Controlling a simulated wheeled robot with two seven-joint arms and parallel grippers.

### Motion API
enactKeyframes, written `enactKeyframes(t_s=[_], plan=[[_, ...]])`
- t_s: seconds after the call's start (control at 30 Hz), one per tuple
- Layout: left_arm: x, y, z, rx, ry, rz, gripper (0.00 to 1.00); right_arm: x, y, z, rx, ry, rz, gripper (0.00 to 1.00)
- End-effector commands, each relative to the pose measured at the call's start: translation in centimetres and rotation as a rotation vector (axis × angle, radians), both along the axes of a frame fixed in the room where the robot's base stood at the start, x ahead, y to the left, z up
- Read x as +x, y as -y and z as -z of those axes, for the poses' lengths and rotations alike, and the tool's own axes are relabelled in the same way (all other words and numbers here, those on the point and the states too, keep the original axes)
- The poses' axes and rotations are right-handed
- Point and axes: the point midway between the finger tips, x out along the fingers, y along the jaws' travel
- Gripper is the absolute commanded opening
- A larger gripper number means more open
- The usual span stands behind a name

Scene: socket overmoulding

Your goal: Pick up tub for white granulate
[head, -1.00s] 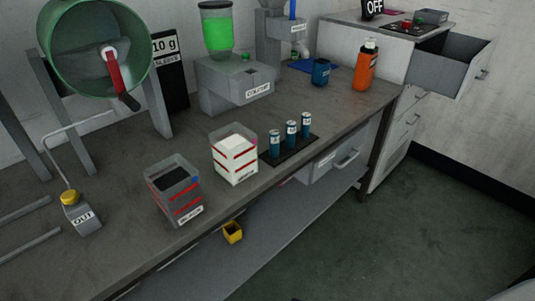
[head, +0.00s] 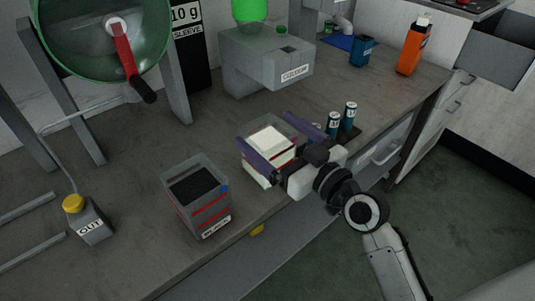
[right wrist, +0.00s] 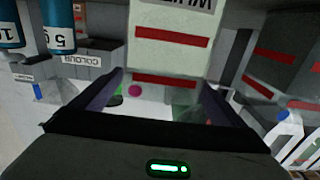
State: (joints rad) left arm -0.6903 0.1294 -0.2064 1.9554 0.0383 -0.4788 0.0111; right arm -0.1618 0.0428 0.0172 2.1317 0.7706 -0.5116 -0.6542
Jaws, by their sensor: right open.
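The clear tub of white granulate (head: 271,141) stands on the bench with red stripes on its sides. It also shows in the right wrist view (right wrist: 172,50), with white contents and part of its label at the top edge. My right gripper (head: 265,128) is open, reaching in from the bench's front. In the head view its two purple fingers lie on either side of the tub and cover parts of it. In the right wrist view the tub appears between and beyond the fingers (right wrist: 162,80); I cannot tell whether they touch it. My left gripper is not in view.
A tub of black granulate (head: 197,200) stands left of the white one. Small blue cylinders (head: 341,119) stand close on the right, partly hidden by the gripper. The grey colour unit (head: 265,62) is behind. A grey OUT block (head: 91,222) stands far left.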

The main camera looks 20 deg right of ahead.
Motion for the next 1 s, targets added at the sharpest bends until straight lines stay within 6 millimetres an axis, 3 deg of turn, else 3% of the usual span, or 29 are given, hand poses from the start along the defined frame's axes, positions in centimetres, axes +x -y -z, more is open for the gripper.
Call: enactKeyframes(t_s=[0.3,0.6,1.0], plan=[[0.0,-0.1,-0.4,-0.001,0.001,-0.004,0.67,4.1,-1.6,0.2,0.002,0.0,0.001,0.94],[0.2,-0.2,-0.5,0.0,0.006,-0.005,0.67,4.6,-1.8,0.4,0.0,-0.001,0.001,0.94],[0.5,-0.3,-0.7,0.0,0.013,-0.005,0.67,4.6,-1.8,0.4,0.0,-0.001,0.001,0.28]])
